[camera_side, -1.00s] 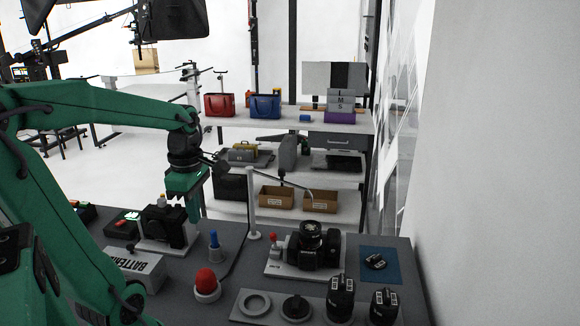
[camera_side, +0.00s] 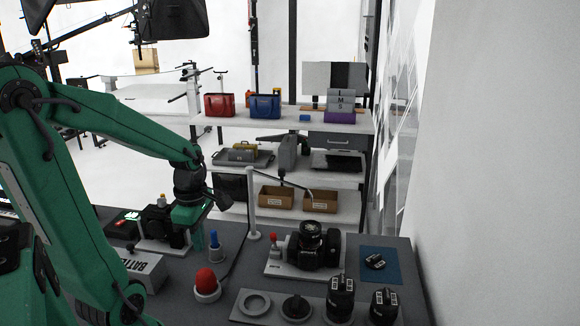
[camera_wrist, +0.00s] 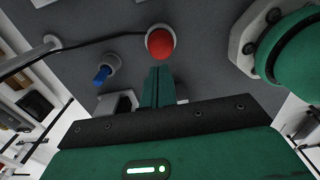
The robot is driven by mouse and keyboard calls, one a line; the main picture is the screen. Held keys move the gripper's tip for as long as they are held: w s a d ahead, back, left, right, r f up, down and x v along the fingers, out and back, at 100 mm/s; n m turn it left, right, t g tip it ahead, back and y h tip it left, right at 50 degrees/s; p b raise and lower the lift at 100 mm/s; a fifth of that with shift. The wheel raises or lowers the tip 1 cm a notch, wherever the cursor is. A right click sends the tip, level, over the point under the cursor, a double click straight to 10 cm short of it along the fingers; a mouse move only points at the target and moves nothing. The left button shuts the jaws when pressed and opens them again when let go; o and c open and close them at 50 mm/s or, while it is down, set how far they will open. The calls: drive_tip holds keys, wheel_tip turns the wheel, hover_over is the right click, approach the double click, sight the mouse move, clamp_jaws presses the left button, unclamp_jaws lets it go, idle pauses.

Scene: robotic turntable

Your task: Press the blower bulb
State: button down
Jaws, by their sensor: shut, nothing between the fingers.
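The red bulb (camera_side: 206,280) sits upright in a round white base on the dark bench, in the front middle of the side view. It also shows at the top middle of the wrist view (camera_wrist: 160,42). My gripper (camera_side: 199,242) is shut and empty, low over the bench behind the bulb, near the blue-topped item (camera_side: 213,240). In the wrist view my shut fingers (camera_wrist: 158,72) appear just below the bulb. Whether they touch it I cannot tell; in the side view they look apart.
A black camera (camera_side: 160,228) stands left of my gripper, with a white battery box (camera_side: 140,265) in front. Another camera on a plate (camera_side: 310,245) is to the right. A white post (camera_side: 252,205) stands between. Lenses and rings (camera_side: 298,307) line the front right.

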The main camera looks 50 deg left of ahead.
sight(204, 271)
drive_tip(key=shift+f, duration=3.2)
drive_tip(key=shift+f, duration=0.1)
drive_tip(key=shift+f, duration=1.2)
drive_tip(key=shift+r, duration=0.15)
wheel_tip(204, 271, up, 15)
drive_tip(key=shift+w, duration=0.15)
